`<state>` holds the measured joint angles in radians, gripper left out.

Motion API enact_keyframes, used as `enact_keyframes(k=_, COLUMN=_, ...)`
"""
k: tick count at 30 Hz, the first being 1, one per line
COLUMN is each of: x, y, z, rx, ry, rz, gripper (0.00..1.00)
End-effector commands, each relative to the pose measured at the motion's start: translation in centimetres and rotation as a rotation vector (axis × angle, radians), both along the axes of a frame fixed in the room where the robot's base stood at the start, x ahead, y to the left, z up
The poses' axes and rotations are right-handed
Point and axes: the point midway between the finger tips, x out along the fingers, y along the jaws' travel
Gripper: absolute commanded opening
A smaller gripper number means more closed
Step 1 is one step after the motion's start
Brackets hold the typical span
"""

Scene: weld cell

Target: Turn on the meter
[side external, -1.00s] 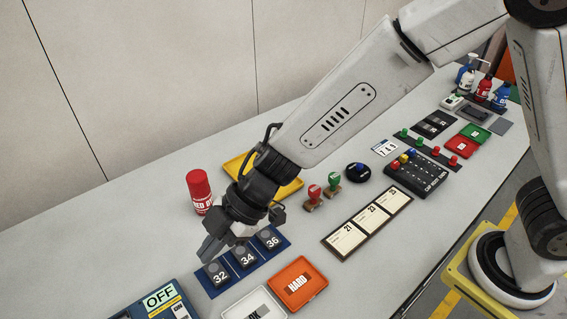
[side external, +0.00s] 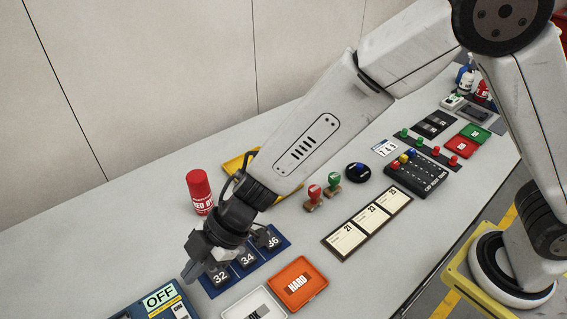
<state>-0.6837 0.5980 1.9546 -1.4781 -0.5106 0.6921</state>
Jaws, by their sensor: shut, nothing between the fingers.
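The meter (side external: 158,303) is a blue box at the bottom left edge of the side view, partly cut off by the frame. Its pale green display reads OFF, and a label reading ON shows beside it. My gripper (side external: 188,277) is shut and empty. It hangs tilted down just above and behind the meter's display side, at the left of the blue tray with numbered blocks. No contact between the fingertips and the meter shows.
The blue tray (side external: 240,277) holds blocks marked 32, 34 and 36, partly under my gripper. A red can (side external: 200,192) stands behind. An orange tray (side external: 316,277) and a white tray (side external: 276,302) lie to the right. A yellow tray (side external: 236,162) sits behind my arm.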

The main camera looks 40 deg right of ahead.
Motion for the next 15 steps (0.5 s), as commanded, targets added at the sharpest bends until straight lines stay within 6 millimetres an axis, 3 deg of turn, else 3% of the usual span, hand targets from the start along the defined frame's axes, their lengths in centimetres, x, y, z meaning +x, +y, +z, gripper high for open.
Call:
enact_keyframes(k=13, x=0.5, y=3.7, z=-3.8, rx=-0.001, ry=0.001, rz=0.002, gripper=0.0)
enact_keyframes(k=15, x=0.6, y=3.6, z=-4.6, rx=-0.002, ry=0.002, rz=-0.001, gripper=0.0)
